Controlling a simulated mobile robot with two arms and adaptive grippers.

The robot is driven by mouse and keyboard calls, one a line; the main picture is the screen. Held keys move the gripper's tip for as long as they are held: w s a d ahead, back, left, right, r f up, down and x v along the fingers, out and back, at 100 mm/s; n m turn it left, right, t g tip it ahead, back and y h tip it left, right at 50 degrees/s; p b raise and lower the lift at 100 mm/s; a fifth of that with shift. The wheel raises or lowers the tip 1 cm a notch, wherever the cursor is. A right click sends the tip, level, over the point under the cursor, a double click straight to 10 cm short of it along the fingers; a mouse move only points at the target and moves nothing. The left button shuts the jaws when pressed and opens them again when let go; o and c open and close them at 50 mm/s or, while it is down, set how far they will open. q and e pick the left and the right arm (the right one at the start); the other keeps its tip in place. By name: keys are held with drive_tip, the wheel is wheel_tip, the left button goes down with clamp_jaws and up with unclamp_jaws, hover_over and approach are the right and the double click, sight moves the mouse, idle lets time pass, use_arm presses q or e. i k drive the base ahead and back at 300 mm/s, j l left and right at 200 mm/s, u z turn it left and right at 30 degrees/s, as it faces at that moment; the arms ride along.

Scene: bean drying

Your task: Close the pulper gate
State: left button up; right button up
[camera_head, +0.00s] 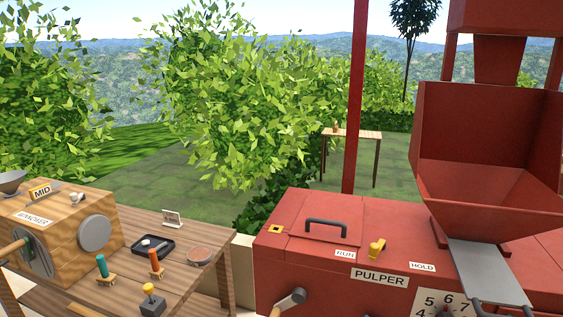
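The red pulper (320,255) fills the lower right, with a PULPER label (379,277) on its front. A red hopper (480,190) stands on it at the right. A flat grey plate (485,270), which looks like the gate, sticks out toward me from under the hopper's front edge. A dark bar, perhaps its handle, shows at its near end by the bottom edge and is partly cut off. Neither of my grippers is in view.
A yellow lever (377,248) sits between the RUN and HOLD labels. A black-handled lid (327,228), a crank (290,301) and a numbered dial (448,304) are on the pulper. At left, a wooden bench (190,275) carries a wooden winnower (60,230) and small tools.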

sight(484, 276)
drive_tip(key=z, duration=1.7)
